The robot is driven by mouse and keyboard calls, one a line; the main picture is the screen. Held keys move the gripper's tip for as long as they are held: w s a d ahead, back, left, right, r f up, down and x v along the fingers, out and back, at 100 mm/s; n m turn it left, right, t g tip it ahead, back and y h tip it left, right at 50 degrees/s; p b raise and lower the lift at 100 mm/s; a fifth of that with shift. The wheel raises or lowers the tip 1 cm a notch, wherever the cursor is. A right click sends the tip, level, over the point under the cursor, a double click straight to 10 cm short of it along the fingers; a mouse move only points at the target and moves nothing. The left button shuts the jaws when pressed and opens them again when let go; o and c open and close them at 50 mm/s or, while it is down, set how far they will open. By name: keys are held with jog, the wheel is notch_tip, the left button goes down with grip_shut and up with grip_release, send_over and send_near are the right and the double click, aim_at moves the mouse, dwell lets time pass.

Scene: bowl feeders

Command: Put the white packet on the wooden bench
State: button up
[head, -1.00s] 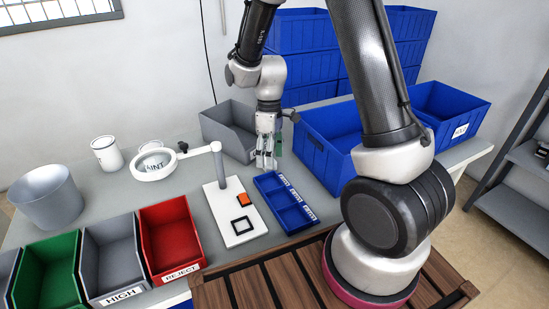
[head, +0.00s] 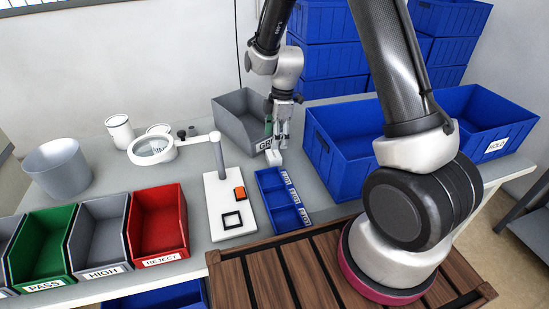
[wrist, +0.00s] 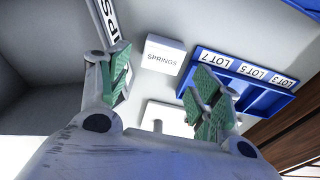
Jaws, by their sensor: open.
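The white packet (wrist: 164,54), a small white block marked SPRINGS, shows in the wrist view beyond and between my fingertips. In the head view it is a small white shape (head: 273,158) on the grey table behind the blue tray. My gripper (head: 281,143) is pointed down just above it. In the wrist view my gripper (wrist: 163,82) is open, its green-padded fingers apart with nothing between the pads. The wooden bench (head: 325,268) has brown slats and lies at the front, partly hidden by my arm.
The blue compartment tray (head: 283,202) and a white magnifier stand (head: 225,188) are close by. A grey bin (head: 237,121) stands behind my gripper and a large blue bin (head: 340,150) to its right. The red REJECT bin (head: 160,220) is at left. The bench slats left of my arm look clear.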

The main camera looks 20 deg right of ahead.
aim_at(274, 154)
jog(key=f, duration=0.5)
jog(key=a+f, duration=0.1)
jog(key=f, duration=0.1)
jog(key=shift+s+f, duration=0.2)
jog(key=shift+f, duration=0.15)
jog(key=c, duration=0.9)
jog(key=shift+r, duration=0.1)
